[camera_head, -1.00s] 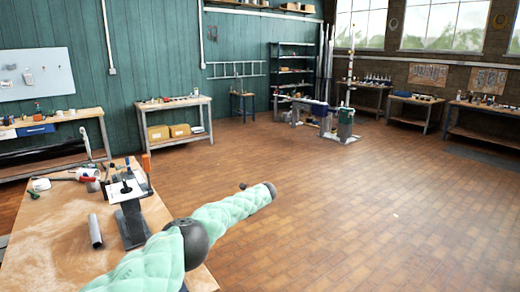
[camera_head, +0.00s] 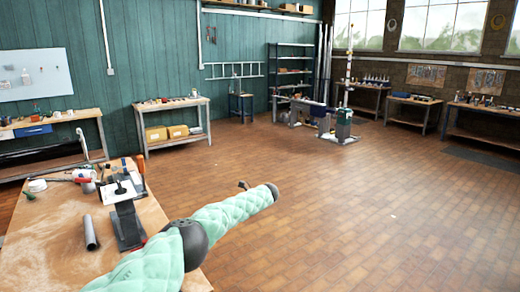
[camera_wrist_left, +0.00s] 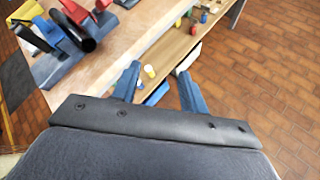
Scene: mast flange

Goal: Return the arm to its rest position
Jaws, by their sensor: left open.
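My left arm, in pale green quilted covering with a dark round elbow, reaches from the bottom left of the head view out over the floor. Its far end is beside the workbench (camera_head: 65,245), clear of it. Only a small dark part sticks up by that end; the fingers cannot be made out there. In the left wrist view my left gripper (camera_wrist_left: 160,88) shows two blue fingers spread apart, with nothing held between them. Bench edges and floor lie beyond the fingers. My right gripper is in neither view.
On the workbench are a grey tube (camera_head: 91,233), a dark stand with a white plate (camera_head: 122,192) and several small tools. Side benches, such as one with yellow boxes (camera_head: 172,121), line the walls. The brick floor (camera_head: 370,220) right of my arm is open.

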